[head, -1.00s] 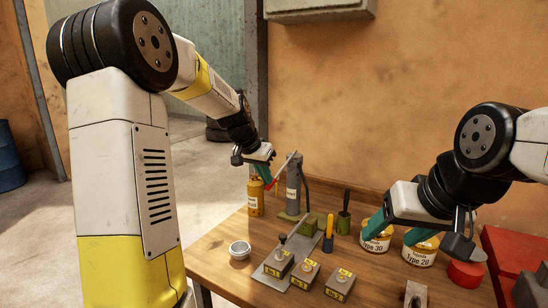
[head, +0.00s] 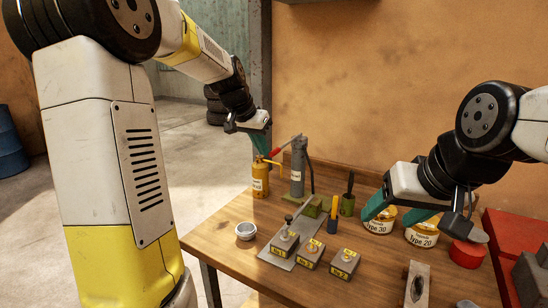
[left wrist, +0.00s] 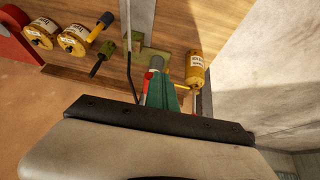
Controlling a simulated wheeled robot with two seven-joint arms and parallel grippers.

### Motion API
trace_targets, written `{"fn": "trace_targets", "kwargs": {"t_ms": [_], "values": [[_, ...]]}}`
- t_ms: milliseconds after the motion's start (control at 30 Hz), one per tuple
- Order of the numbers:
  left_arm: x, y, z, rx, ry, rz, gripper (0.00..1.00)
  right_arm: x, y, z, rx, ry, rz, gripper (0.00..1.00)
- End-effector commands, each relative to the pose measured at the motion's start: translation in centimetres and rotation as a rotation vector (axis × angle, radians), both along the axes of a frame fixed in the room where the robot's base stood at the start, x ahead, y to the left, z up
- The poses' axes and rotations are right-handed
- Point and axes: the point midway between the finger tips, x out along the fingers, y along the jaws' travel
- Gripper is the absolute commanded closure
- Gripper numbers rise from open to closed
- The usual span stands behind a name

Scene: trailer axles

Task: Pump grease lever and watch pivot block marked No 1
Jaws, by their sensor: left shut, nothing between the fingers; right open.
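The grease pump (head: 298,175) is a grey cylinder standing at the back of the table. Its lever (head: 281,149) slants down left to a red grip. My left gripper (head: 262,149) is shut and empty, its green fingers at the red grip; I cannot tell whether they touch. In the left wrist view the fingers (left wrist: 162,92) partly hide the red grip (left wrist: 149,75). Three grey pivot blocks with yellow tags stand in front: a left one (head: 284,246), a middle one (head: 308,257) and a right one (head: 344,264). Their numbers are hard to read. My right gripper (head: 400,215) is open above the grease tins.
A yellow canister (head: 260,182) stands just left of the pump. Two tins, Type 30 (head: 379,222) and Type 20 (head: 422,234), stand at right, near a red round item (head: 467,254). A small white cup (head: 245,231) sits near the left table edge.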

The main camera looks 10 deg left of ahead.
Motion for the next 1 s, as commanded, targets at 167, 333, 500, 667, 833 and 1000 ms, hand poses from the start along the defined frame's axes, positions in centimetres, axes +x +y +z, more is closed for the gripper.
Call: {"fn": "trace_targets", "kwargs": {"t_ms": [167,333,500,667,833,1000], "values": [[-2.1,1.1,3.2,-0.001,-0.005,0.000,1.00,0.0,0.0,0.0,0.000,0.000,0.000,0.37],[-3.3,1.7,4.9,-0.001,-0.005,-0.001,1.00,0.0,0.0,0.0,0.000,0.000,0.000,0.37],[-3.8,1.9,5.4,-0.001,-0.003,-0.002,1.00,0.0,0.0,0.0,0.000,0.000,0.000,0.37],[-3.8,1.9,5.5,-0.002,-0.004,-0.002,1.00,0.0,0.0,0.0,0.000,0.000,0.000,0.37],[-3.7,1.9,5.5,-0.002,-0.004,-0.002,1.00,0.0,0.0,0.0,0.000,0.000,0.000,0.37],[-3.7,1.9,5.5,-0.002,-0.004,-0.002,1.00,0.0,0.0,0.0,0.000,0.000,0.000,0.37]]}}
